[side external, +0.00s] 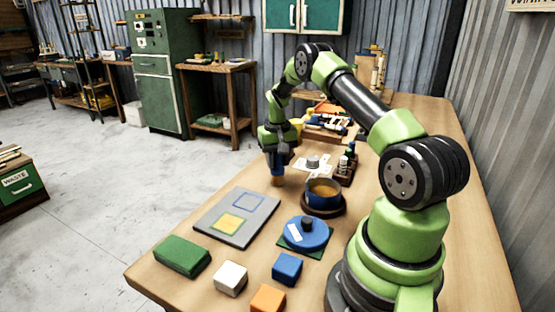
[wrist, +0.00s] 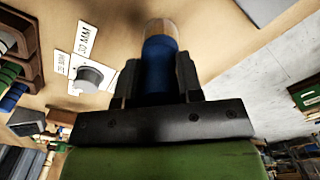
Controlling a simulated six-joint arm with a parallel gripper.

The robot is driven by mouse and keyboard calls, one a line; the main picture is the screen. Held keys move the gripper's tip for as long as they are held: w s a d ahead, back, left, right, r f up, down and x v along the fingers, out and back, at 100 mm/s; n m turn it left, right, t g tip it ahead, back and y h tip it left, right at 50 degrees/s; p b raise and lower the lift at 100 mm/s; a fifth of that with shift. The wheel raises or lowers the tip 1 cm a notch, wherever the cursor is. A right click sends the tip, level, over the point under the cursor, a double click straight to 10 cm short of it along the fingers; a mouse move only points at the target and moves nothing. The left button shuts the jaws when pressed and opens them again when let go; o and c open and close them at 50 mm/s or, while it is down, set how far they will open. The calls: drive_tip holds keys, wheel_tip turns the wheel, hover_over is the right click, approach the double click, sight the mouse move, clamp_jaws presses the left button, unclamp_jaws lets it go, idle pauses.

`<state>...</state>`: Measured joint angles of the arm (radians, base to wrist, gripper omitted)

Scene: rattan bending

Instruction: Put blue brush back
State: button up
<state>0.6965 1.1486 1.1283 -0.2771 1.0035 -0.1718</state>
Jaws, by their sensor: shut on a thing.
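My gripper (side external: 278,160) is shut on the blue brush (side external: 277,172) and holds it bristles down above the table, left of the blue pot. In the wrist view the blue brush (wrist: 160,62) is between the two fingers of my gripper (wrist: 159,82), with its pale tan tip pointing away from me. The wooden rack (side external: 343,178) stands to the right of my gripper and holds several items. In the wrist view the rack (wrist: 35,72) is at the left edge, with dark, green and blue items in it. Whether the brush tip touches the table is unclear.
A blue pot (side external: 323,187) with amber contents sits on a dark round base near my gripper. White size cards (wrist: 84,38) and a grey knob (wrist: 90,78) lie beside the rack. A grey board (side external: 222,228), blue lidded disc (side external: 305,233) and coloured blocks occupy the front.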

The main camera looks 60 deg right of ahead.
drive_tip(key=shift+f, duration=0.15)
drive_tip(key=o, duration=1)
